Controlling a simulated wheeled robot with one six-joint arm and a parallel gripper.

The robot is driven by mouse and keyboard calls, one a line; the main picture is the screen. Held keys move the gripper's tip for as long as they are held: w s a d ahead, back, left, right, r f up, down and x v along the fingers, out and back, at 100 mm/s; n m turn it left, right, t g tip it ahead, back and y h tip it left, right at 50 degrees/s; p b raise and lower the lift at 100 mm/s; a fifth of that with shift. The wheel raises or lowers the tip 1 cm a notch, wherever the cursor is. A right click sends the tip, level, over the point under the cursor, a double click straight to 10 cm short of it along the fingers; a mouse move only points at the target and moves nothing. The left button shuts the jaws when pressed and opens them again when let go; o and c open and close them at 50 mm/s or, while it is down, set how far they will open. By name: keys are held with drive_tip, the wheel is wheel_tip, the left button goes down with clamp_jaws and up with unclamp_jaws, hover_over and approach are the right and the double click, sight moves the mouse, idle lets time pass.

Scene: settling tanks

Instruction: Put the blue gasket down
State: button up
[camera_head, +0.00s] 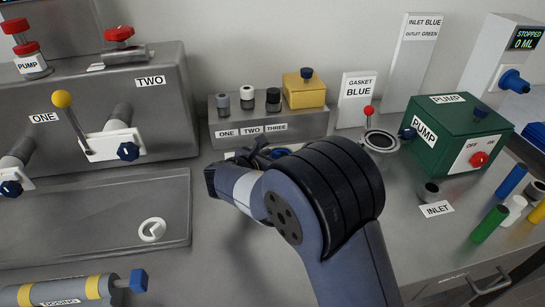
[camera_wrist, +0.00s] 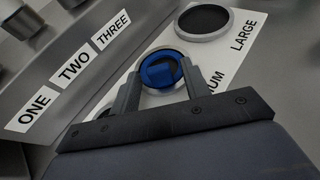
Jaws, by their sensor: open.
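The blue gasket (camera_wrist: 160,72) is a blue ring with a raised blue block. In the wrist view it lies at the middle ring spot of a white plate (camera_wrist: 121,92), whose label there is partly hidden. My gripper (camera_wrist: 158,75) is open, with one finger on each side of the gasket's block. I cannot tell whether the fingers touch it. In the head view, my arm hides most of the plate and gasket, and a bit of blue (camera_head: 280,152) shows beyond my wrist. A sign (camera_head: 358,90) reads GASKET BLUE.
An empty ring marked LARGE (camera_wrist: 204,20) lies beside the gasket. A grey block (camera_head: 268,121) marked ONE, TWO, THREE stands close behind my gripper. A green pump box (camera_head: 455,130) and a round fitting with a red-knobbed lever (camera_head: 380,141) stand to the right. A shallow tray (camera_head: 90,215) lies left.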

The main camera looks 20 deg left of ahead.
drive_tip(key=shift+r, duration=0.1)
drive_tip(key=shift+s+r, duration=0.1)
drive_tip(key=shift+r, duration=0.2)
drive_tip(key=v, duration=1.1)
drive_tip(key=shift+s+a, duration=0.1)
drive_tip(key=shift+s, duration=0.3)
drive_tip(key=x, duration=1.2)
drive_tip(key=shift+w+f, duration=0.15)
drive_tip(key=shift+f, duration=0.1)
wheel_tip(320, 180, up, 2)
drive_tip(key=shift+r, duration=0.7)
